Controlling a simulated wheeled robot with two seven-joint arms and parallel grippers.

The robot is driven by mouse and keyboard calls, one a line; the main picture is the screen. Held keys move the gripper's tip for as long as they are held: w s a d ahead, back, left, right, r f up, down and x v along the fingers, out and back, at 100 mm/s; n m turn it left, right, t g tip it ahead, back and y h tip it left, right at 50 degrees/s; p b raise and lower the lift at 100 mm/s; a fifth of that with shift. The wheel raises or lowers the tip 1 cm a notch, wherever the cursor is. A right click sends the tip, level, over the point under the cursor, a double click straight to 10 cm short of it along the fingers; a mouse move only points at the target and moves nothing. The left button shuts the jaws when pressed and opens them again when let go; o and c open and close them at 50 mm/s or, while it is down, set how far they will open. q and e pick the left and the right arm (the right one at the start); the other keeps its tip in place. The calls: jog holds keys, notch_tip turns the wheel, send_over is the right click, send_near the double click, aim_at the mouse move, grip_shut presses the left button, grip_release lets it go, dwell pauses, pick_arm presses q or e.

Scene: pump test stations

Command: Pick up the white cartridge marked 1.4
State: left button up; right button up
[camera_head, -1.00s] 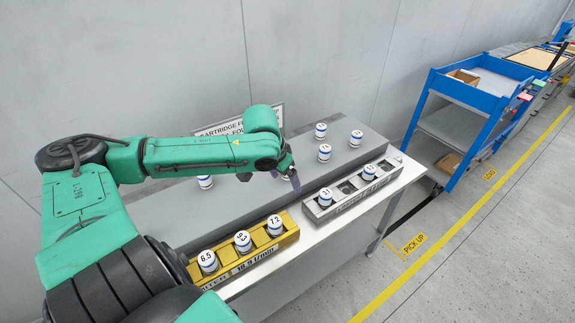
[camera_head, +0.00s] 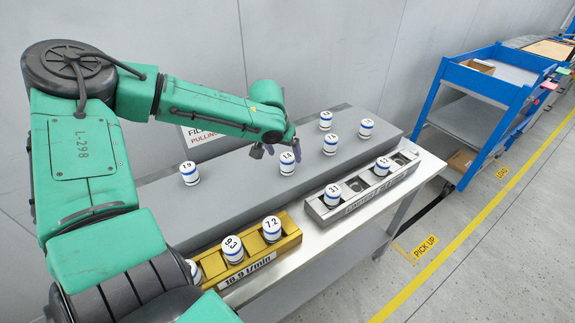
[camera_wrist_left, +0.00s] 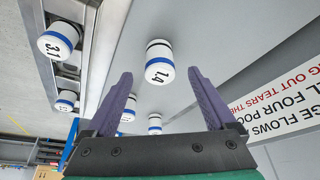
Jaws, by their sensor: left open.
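The white cartridge marked 1.4 (camera_wrist_left: 159,62), with a blue band, stands on the grey raised shelf (camera_head: 232,178). In the left wrist view it appears between and ahead of the fingers, with a gap on both sides. In the head view it is the cartridge (camera_head: 288,164) just below my left gripper (camera_head: 280,154); its mark is small there. My left gripper is open and empty, and its purple fingers also show in the left wrist view (camera_wrist_left: 160,78). My right gripper is not in view.
Other cartridges stand on the shelf: one at left (camera_head: 189,173) and several at right (camera_head: 331,144). In front are a yellow tray (camera_head: 292,236) and a grey tray (camera_head: 355,187), both holding cartridges. A wall sign (camera_head: 200,134) is behind the arm. A blue cart (camera_head: 486,95) stands right.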

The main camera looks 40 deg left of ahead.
aim_at(287, 158)
pick_arm(q)
jog(key=x, duration=0.5)
jog(key=shift+w+f, duration=0.3)
jog(key=shift+w, duration=0.05)
jog(key=shift+r, duration=0.1)
grip_shut()
jog(key=shift+r, duration=0.1)
